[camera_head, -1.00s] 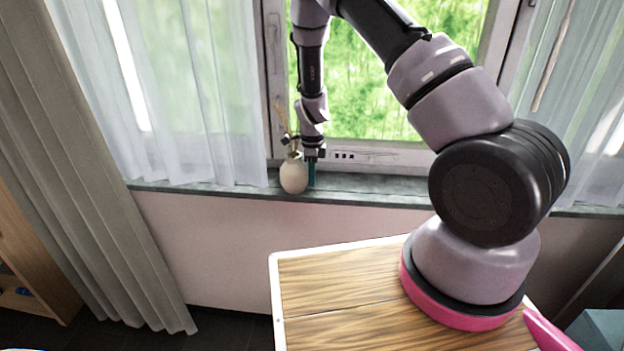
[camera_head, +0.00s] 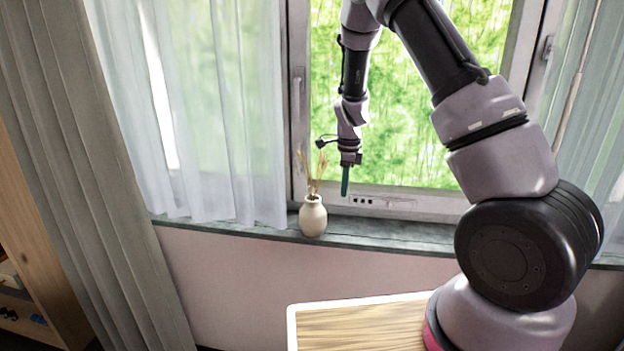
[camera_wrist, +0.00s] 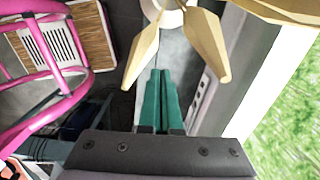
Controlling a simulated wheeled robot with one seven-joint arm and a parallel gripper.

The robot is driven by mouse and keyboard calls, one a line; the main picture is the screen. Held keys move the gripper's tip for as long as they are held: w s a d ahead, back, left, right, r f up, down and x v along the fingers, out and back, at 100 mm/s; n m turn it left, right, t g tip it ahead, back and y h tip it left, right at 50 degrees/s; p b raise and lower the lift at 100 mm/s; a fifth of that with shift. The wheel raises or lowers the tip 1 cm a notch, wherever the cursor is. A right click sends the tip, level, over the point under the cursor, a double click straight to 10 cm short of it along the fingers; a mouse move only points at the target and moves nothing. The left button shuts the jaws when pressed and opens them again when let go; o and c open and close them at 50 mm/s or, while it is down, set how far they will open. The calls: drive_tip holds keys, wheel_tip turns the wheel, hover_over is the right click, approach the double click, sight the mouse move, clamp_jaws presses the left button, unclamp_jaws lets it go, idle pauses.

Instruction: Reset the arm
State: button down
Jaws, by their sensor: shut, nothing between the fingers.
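My gripper (camera_head: 345,181) hangs pointing down in front of the window, at the end of my raised arm. Its green fingers (camera_wrist: 160,98) are together in the wrist view, with nothing between them. In the head view the fingertips are above and a little to the right of a cream vase (camera_head: 313,217) with dry stalks, apart from it. In the wrist view the stalks (camera_wrist: 190,45) spread close beyond the fingertips, and only part of the vase shows at the top edge.
The vase stands on the dark window sill (camera_head: 390,232). A sheer curtain (camera_head: 215,110) hangs left of it. The wooden tabletop (camera_head: 360,328) with a white rim is below my arm. A pink tubular frame (camera_wrist: 50,50) shows left in the wrist view.

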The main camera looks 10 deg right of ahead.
drive_tip(key=s+d+r+n+t+y, duration=0.15)
drive_tip(key=s+r+n, duration=0.35)
drive_tip(key=r, duration=0.7)
drive_tip(key=s+d+r+n+t+y, duration=0.1)
drive_tip(key=s+d+r+n+t, duration=0.15)
drive_tip(key=s+r, duration=0.75)
drive_tip(key=s+d+r+n+t+h, duration=0.1)
drive_tip(key=s+d+r+n+t, duration=0.1)
drive_tip(key=s+r+n, duration=0.7)
drive_tip(key=s+r+t, duration=0.1)
drive_tip(key=s, duration=0.2)
drive_tip(key=shift+s+d+r, duration=0.2)
drive_tip(key=shift+s+d, duration=0.05)
drive_tip(key=shift+s, duration=0.15)
